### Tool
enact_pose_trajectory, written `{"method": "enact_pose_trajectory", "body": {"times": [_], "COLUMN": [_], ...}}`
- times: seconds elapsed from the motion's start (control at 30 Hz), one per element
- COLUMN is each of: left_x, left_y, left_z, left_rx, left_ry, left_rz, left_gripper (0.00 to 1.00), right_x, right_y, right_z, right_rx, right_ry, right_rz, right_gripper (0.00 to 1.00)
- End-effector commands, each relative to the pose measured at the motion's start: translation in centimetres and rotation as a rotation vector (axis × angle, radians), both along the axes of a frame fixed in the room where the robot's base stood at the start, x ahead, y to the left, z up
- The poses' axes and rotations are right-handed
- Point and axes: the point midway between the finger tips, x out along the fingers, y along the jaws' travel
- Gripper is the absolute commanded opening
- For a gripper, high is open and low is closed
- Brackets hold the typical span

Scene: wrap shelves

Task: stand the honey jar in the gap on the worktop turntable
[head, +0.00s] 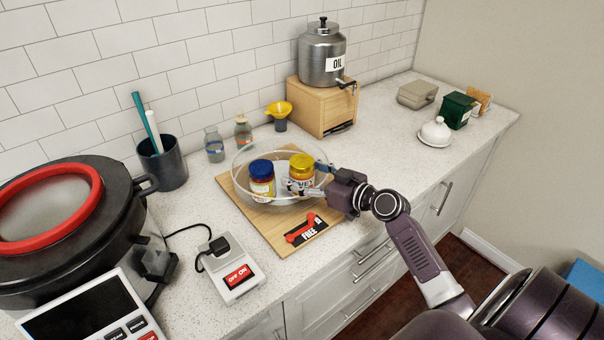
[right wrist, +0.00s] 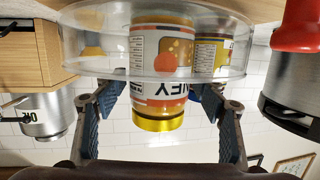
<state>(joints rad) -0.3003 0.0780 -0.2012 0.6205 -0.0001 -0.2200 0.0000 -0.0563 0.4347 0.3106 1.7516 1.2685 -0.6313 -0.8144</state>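The honey jar (head: 300,168), with a yellow lid and orange-and-white label, stands inside the clear round turntable (head: 238,168), right of a blue-lidded jar (head: 262,178). The right wrist view is upside down; there the honey jar (right wrist: 160,78) appears upright on the turntable (right wrist: 86,50), partly behind its clear wall. My right gripper (head: 306,177) is at the honey jar from the right. Its fingers, also in the wrist view (right wrist: 160,98), are spread on either side of the jar with gaps between. My left gripper is not in view.
Behind are two small bottles (head: 214,145), a yellow funnel (head: 279,109) and an oil dispenser (head: 322,58) on a wooden box. A large pot (head: 120,240) and a switch box (head: 230,275) stand left.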

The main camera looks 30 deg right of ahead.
Motion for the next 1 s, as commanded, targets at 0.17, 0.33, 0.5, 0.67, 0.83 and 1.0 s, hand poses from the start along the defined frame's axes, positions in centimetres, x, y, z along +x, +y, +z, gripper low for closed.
{"method": "enact_pose_trajectory", "body": {"times": [0.17, 0.33, 0.5, 0.67, 0.83, 1.0], "left_x": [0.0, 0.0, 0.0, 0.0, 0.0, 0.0], "left_y": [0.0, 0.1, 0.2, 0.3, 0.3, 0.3], "left_z": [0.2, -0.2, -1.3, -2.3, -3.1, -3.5], "left_rx": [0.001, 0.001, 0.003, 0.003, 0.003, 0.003], "left_ry": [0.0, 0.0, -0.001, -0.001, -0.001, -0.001], "left_rz": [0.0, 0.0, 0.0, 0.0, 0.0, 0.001], "left_gripper": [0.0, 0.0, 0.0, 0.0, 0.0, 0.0], "right_x": [0.0, -1.2, -4.1, -7.0, -9.5, -11.0], "right_y": [0.0, -0.3, -1.1, -1.8, -2.4, -2.8], "right_z": [0.1, 0.1, 0.5, 1.2, 1.8, 2.3], "right_rx": [0.0, -0.002, -0.004, -0.003, 0.0, 0.001], "right_ry": [0.0, 0.002, 0.002, 0.002, 0.002, 0.0], "right_rz": [0.0, -0.001, 0.001, 0.0, 0.001, 0.001], "right_gripper": [0.64, 0.64, 0.64, 0.64, 0.64, 0.64]}}
